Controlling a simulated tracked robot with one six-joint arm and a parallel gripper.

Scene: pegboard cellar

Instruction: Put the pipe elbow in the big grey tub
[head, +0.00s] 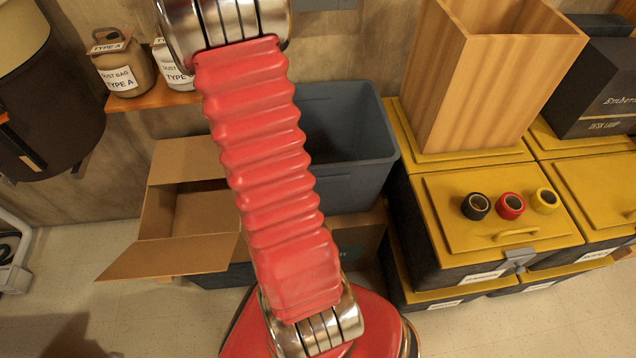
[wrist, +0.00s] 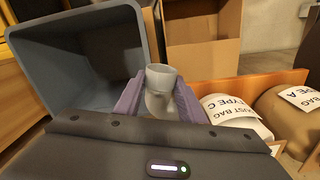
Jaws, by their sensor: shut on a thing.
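The pipe elbow (wrist: 160,88) is a pale grey, bent tube in the wrist view. My gripper (wrist: 158,102) is shut on it, with a purple finger pad on each side. The big grey tub (wrist: 68,38) stands open at the upper left of the wrist view, beyond and to the left of the elbow. The elbow is apart from the tub in the picture, outside its opening. In the head view the tub (head: 352,130) is partly hidden behind my red arm. My gripper and the elbow do not show in the head view.
An open cardboard box (head: 205,215) stands left of the tub. Dust bags (head: 125,68) sit on a wooden shelf. Right of the tub, yellow-lidded bins (head: 480,200) carry a tall wooden bin (head: 490,75), tape rolls (head: 510,205) and a dark lamp box (head: 595,90).

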